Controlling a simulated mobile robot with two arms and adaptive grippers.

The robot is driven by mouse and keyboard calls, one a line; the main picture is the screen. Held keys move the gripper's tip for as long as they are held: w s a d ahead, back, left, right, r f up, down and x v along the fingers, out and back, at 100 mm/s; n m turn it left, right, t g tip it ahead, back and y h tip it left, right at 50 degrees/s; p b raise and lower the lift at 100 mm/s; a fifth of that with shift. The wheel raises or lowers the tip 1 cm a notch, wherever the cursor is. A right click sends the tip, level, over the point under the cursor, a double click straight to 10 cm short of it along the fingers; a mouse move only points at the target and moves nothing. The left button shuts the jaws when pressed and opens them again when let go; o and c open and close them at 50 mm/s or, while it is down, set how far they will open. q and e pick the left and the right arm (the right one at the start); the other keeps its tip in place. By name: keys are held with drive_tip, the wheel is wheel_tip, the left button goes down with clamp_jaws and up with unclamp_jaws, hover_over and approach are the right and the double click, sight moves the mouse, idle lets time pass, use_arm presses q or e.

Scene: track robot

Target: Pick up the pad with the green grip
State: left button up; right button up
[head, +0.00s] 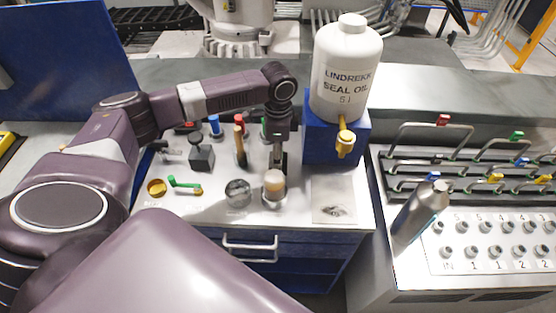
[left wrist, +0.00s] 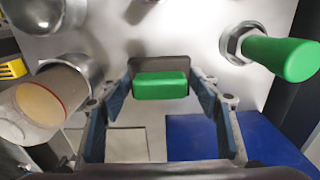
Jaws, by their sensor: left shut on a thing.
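The pad with the green grip (left wrist: 160,87) shows in the left wrist view as a green block on a dark grey plate. My left gripper (left wrist: 160,98) has its two fingers on either side of the green grip and is shut on it. In the head view my left gripper (head: 279,158) points down over the workbench, behind a cup with a cream top (head: 274,184). The pad is hidden or too small to make out there. I cannot tell whether it touches the bench. My right gripper is in neither view.
A green-handled tool (left wrist: 285,57) stands close to the gripper, and the cream-topped cup (left wrist: 38,105) is on the other side. A seal oil bottle (head: 345,70) sits on a blue stand (head: 318,140).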

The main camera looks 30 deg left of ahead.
use_arm(q)
drive_tip(key=shift+r, duration=0.1)
drive_tip(key=shift+r, duration=0.6)
wheel_tip(320, 180, up, 18)
drive_tip(key=f+b, duration=0.1)
drive_tip(key=b, duration=0.1)
drive_tip(key=s+d+f+n, duration=0.2)
drive_tip(key=s+d+n, duration=0.3)
drive_tip(key=s+d, duration=0.1)
drive_tip(key=s+d+f+n, duration=0.3)
drive_tip(key=s+d+n, duration=0.3)
drive_tip(key=s, duration=0.3)
drive_tip(key=shift+d+f+n, duration=0.25)
drive_tip(key=shift+d+n, duration=0.05)
drive_tip(key=shift+d, duration=0.4)
drive_tip(key=shift+w, duration=0.1)
